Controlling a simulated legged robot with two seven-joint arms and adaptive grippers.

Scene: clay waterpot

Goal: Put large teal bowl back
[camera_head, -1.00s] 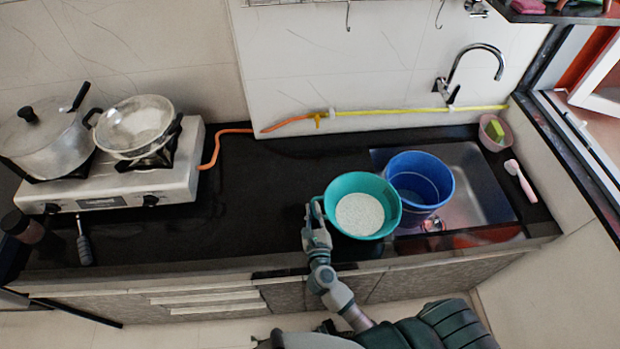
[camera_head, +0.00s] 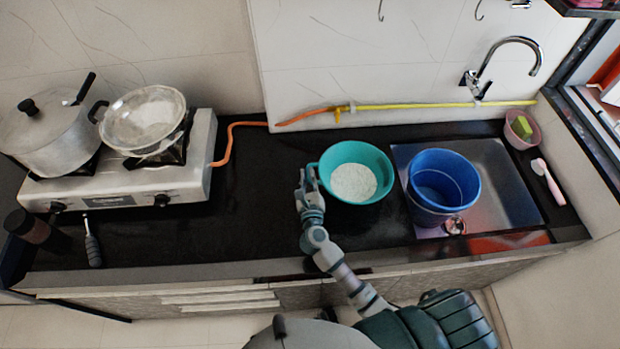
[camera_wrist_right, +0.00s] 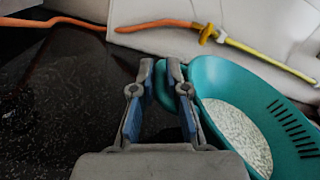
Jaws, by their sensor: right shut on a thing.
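The large teal bowl (camera_head: 384,189) holds a white grainy filling, like rice. In the head view it is over the black counter, left of the sink. I cannot tell whether its base touches the counter. My right gripper (camera_head: 308,179) is at the bowl's left side, shut on its handle. In the right wrist view the gripper's two fingers (camera_wrist_right: 161,75) close on the edge part of the bowl (camera_wrist_right: 208,77), whose slotted wall shows at right. My left gripper is not in view.
A blue bucket (camera_head: 441,209) stands in the sink (camera_head: 507,187), just right of the bowl. The black counter (camera_head: 255,190) between stove and bowl is clear.

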